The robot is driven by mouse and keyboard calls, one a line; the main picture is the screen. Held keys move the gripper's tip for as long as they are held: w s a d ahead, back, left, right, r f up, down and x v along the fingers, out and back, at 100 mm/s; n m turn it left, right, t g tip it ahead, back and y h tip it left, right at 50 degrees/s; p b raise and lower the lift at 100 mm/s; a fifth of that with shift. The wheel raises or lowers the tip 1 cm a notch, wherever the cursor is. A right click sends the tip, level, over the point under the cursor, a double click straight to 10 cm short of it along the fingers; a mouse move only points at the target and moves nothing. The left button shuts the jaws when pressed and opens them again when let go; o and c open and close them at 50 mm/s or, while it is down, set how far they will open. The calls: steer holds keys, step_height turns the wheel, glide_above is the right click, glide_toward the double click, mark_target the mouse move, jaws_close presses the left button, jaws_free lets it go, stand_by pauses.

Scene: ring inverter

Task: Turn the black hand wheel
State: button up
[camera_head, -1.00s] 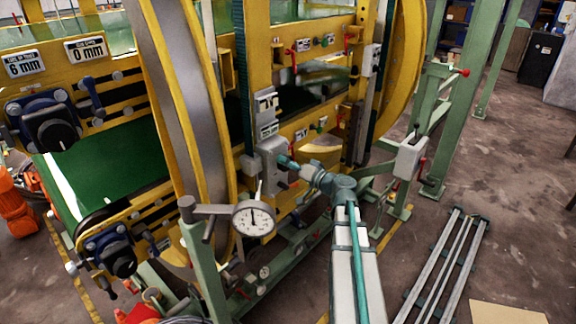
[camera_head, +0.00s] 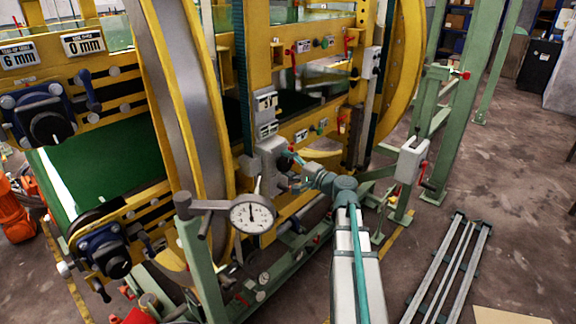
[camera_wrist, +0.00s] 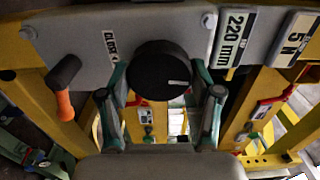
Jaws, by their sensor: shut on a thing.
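The black hand wheel (camera_wrist: 158,66) is a round black knob with a white line near its right side. It sits on a grey panel marked "CLOSE" in the wrist view. My gripper (camera_wrist: 160,82) is shut on the wheel, with one teal finger at its left and one at its right. In the head view my gripper (camera_head: 294,172) reaches the grey box (camera_head: 268,158) on the yellow frame.
A black lever with an orange end (camera_wrist: 64,90) is left of the wheel. A "220 mm" label (camera_wrist: 235,38) is on the right. A dial gauge (camera_head: 252,214) stands beside my arm. Open floor (camera_head: 505,190) lies right of the green posts.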

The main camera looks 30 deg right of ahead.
steer(key=shift+m, duration=0.5)
steer(key=o, duration=1.1)
steer(key=shift+o, duration=0.2)
steer(key=shift+s, duration=0.1)
steer(key=v, duration=1.1)
steer(key=shift+s+d, duration=0.2)
steer(key=shift+s, duration=0.15)
